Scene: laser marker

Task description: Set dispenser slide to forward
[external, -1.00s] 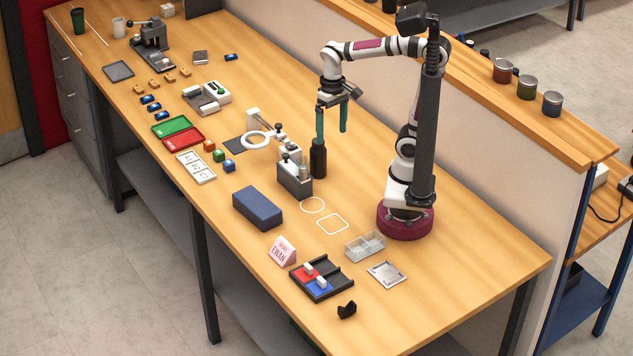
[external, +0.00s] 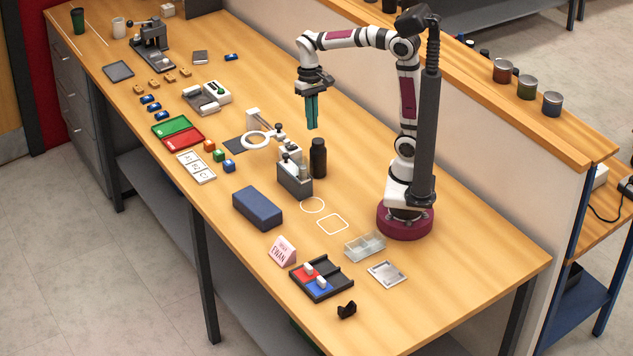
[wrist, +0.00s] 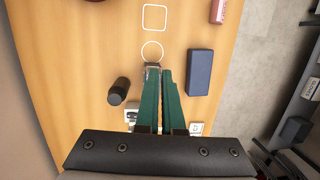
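My gripper (external: 312,125) hangs above the middle of the bench, pointing down, its teal fingers close together and empty. The fingers also show in the wrist view (wrist: 160,70), side by side with only a thin gap. Nothing is labelled as the dispenser slide. A grey block with small upright knobs (external: 295,183) stands just below and left of the gripper, near a black bottle (external: 318,160). In the wrist view the fingers cover much of that area. A dark tray (external: 343,286) with red and blue channels holds two white sliding pieces. I cannot tell which is the dispenser.
A blue box (external: 257,208) lies left of the grey block. A white ring stand (external: 256,140) is behind it. A clear divided box (external: 365,246) and a pink name card (external: 282,251) are nearer the front. White outlines mark bare wood between them.

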